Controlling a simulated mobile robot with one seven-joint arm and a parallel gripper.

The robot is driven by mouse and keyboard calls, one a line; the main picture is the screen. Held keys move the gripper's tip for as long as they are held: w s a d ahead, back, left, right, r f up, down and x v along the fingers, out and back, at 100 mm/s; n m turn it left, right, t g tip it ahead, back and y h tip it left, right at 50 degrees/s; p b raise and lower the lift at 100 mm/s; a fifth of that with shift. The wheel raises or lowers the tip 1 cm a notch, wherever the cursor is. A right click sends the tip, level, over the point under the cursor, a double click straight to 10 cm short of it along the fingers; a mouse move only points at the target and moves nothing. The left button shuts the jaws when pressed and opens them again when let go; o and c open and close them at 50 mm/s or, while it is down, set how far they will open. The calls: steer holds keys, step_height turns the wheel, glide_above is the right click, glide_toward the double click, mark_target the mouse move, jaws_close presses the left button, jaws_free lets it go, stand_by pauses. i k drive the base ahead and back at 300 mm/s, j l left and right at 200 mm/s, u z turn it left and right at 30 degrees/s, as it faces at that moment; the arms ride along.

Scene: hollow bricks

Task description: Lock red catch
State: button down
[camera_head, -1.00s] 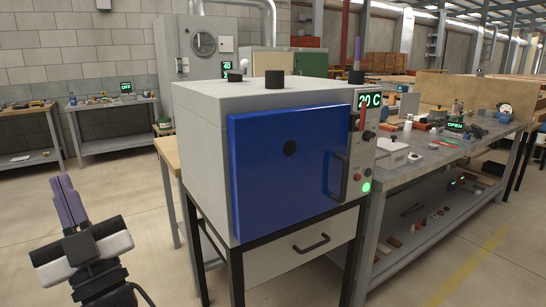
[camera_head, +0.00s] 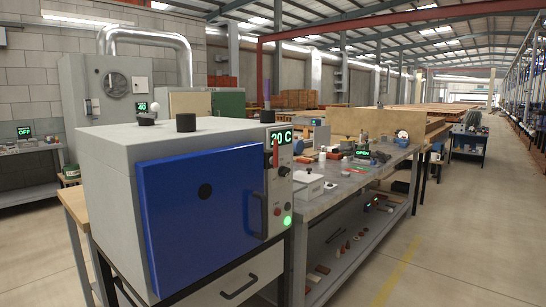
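A grey oven-like box (camera_head: 108,137) stands at the left on a dark frame. Its blue door (camera_head: 190,235) faces me and appears closed, with a dark round spot and a dark vertical handle (camera_head: 258,214). On the control strip right of the door, a small red upright piece (camera_head: 275,154), likely the red catch, sits just under the green "20 C" display (camera_head: 281,136). It is too small to tell exactly how it is set. My gripper is not in view.
A green lamp (camera_head: 287,221) glows low on the strip. A drawer (camera_head: 228,285) sits under the box. A grey workbench (camera_head: 345,185) with many small items and an "OPEN" sign (camera_head: 362,154) adjoins at the right. The floor (camera_head: 450,240) at the far right is clear.

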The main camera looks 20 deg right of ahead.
mark_target(274, 160)
steer(key=i+l, duration=0.15)
steer(key=l, duration=0.2)
steer(key=i+l, duration=0.15)
steer(key=l, duration=0.15)
steer(key=i+l+z, duration=0.1)
steer(key=l, duration=0.25)
steer(key=i+l, duration=0.15)
steer(key=l, duration=0.15)
